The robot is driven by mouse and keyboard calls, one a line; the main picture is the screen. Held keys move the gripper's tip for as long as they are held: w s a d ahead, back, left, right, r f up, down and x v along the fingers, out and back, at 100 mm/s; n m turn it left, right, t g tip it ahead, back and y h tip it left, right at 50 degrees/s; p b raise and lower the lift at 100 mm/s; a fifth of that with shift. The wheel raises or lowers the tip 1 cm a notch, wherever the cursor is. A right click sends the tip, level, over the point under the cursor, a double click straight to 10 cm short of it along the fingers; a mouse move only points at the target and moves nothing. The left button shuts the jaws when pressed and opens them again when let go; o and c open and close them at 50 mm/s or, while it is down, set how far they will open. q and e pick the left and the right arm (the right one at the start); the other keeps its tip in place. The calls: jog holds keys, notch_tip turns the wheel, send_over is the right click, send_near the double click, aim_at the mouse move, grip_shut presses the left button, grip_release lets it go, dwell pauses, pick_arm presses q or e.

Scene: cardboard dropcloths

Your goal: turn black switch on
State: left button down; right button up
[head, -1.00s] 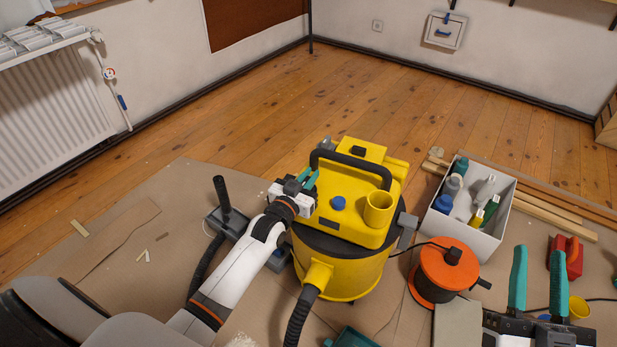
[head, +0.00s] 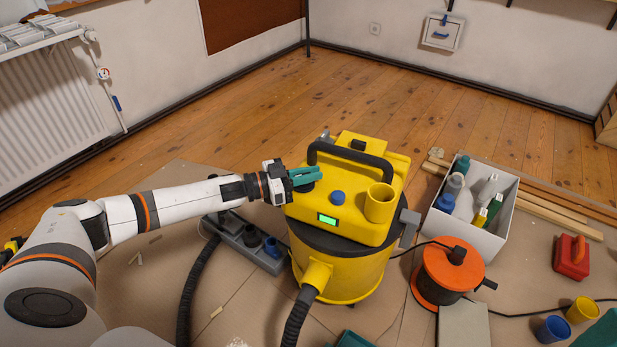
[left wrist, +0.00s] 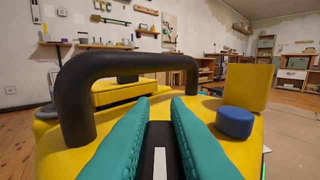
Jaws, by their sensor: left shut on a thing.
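A yellow vacuum-like machine (head: 340,272) with a black carry handle (head: 352,160) stands on the floor covering. My left gripper (head: 304,178) reaches in from the left to the left part of its yellow top. Its teal fingers are shut on a black switch (left wrist: 160,160) with a white mark, seen between them in the left wrist view. In the head view the fingers hide the switch. A small display (head: 327,218) on the machine's front glows green. A blue knob (head: 338,197) sits to the right of the fingers. My right gripper does not show.
To the right are an orange cable reel (head: 450,268), a white box of bottles (head: 497,215) and a red block (head: 572,257). The wooden floor behind is clear.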

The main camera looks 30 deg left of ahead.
pick_arm(q)
jog(key=shift+d+m+g+h, duration=0.15)
jog(key=shift+m+g+h, duration=1)
jog(key=shift+g, duration=0.35)
jog(key=shift+s+d+m+g, duration=0.1)
jog(key=shift+m+g, duration=0.15)
jog(key=shift+g, duration=0.05)
jog(key=c, duration=1.4)
grip_release()
jog(key=p+v, duration=0.1)
jog(key=v, duration=1.1)
jog(key=shift+f+p, duration=0.15)
jog(key=shift+p, duration=0.2)
